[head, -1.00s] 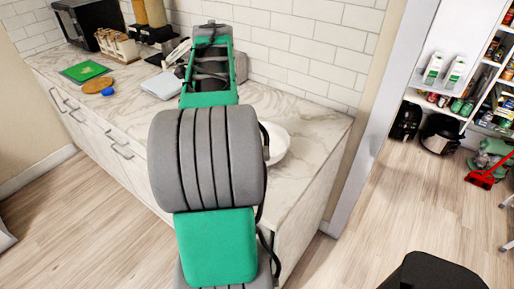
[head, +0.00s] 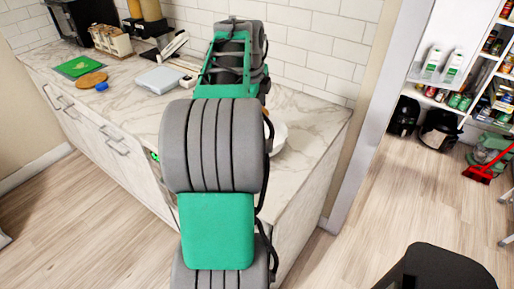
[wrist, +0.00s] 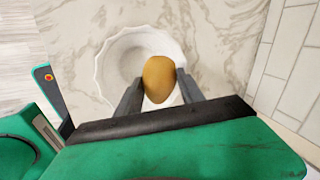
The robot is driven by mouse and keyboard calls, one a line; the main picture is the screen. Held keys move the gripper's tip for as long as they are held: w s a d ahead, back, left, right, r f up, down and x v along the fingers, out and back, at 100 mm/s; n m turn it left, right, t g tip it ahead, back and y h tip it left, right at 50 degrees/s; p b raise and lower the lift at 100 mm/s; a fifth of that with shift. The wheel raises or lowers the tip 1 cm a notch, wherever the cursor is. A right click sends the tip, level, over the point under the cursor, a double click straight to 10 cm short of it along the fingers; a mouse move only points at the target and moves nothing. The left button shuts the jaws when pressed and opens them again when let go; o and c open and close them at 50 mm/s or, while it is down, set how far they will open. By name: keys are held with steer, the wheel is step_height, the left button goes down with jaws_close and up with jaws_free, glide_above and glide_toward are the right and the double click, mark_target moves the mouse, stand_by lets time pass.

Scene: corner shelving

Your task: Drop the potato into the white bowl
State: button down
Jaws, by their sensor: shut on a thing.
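The potato (wrist: 159,80) is brown and oval. My gripper (wrist: 160,90) is shut on it, with one finger on each side in the wrist view. The white bowl (wrist: 108,65) has a wavy rim and shows behind and below the potato, which overlaps the bowl's right part in the picture. In the head view the white bowl (head: 279,137) stands on the counter, mostly hidden behind my arm. A small brown patch, likely the potato (head: 268,124), shows beside my arm over the bowl. The height of the potato above the bowl is hard to tell.
The bowl stands on a marble counter (head: 314,120) against a white tiled wall (head: 310,50). A pale flat box (head: 160,80), a green board (head: 80,66), a round brown board (head: 92,79) and a blue item (head: 102,86) lie further left. Bare counter surrounds the bowl in the wrist view.

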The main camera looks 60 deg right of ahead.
steer(key=c, duration=0.6)
jaws_free()
steer(key=shift+c, duration=0.2)
steer(key=shift+r, duration=0.1)
steer(key=v, duration=0.7)
steer(key=shift+r+p, duration=0.35)
steer(key=shift+p, duration=0.05)
steer(key=shift+a, duration=0.15)
